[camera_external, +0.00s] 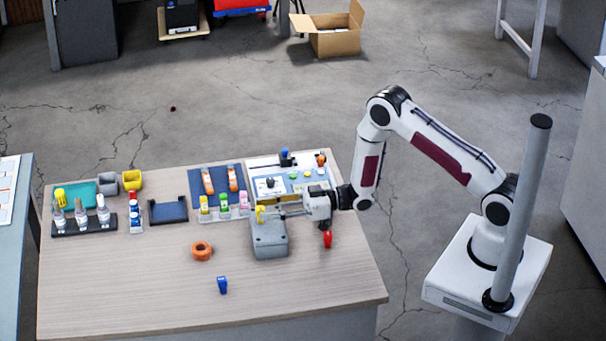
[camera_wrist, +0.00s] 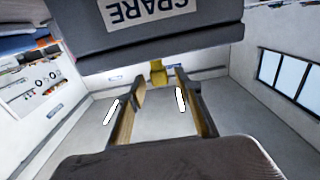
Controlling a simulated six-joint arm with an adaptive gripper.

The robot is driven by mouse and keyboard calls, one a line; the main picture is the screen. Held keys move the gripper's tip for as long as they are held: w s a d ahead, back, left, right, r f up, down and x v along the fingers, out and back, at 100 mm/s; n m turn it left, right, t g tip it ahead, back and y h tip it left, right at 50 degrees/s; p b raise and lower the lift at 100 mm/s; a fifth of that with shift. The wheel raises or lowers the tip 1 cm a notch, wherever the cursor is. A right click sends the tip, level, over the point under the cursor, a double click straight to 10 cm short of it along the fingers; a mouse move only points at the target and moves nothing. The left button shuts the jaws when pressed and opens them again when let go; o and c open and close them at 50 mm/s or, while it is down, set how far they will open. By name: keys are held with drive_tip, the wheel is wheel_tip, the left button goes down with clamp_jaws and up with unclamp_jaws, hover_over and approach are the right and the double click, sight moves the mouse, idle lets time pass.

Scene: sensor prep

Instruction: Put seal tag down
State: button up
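A small yellow piece, which looks like the seal tag (camera_external: 260,214), is at the far left corner of a grey box (camera_external: 270,240) on the table. My gripper (camera_external: 282,213) reaches in level from the right, low over the box, with its fingertips close to the yellow piece. In the wrist view, the yellow piece (camera_wrist: 158,74) shows just beyond my gripper's fingertips (camera_wrist: 160,84). A gap shows between each finger and it, so my gripper looks open and empty. What the yellow piece rests on is hard to tell.
A grey block marked SPARE (camera_wrist: 150,35) fills the top of the wrist view. An orange ring (camera_external: 202,250), a blue piece (camera_external: 222,285) and a red-handled item (camera_external: 328,240) are around the box. Racks and bottles line the back. The table front (camera_external: 120,300) is clear.

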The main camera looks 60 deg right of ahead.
drive_tip(key=shift+r, duration=0.15)
drive_tip(key=v, duration=1.2)
drive_tip(key=shift+w+r, duration=0.1)
drive_tip(key=shift+w, duration=0.05)
idle(0.8)
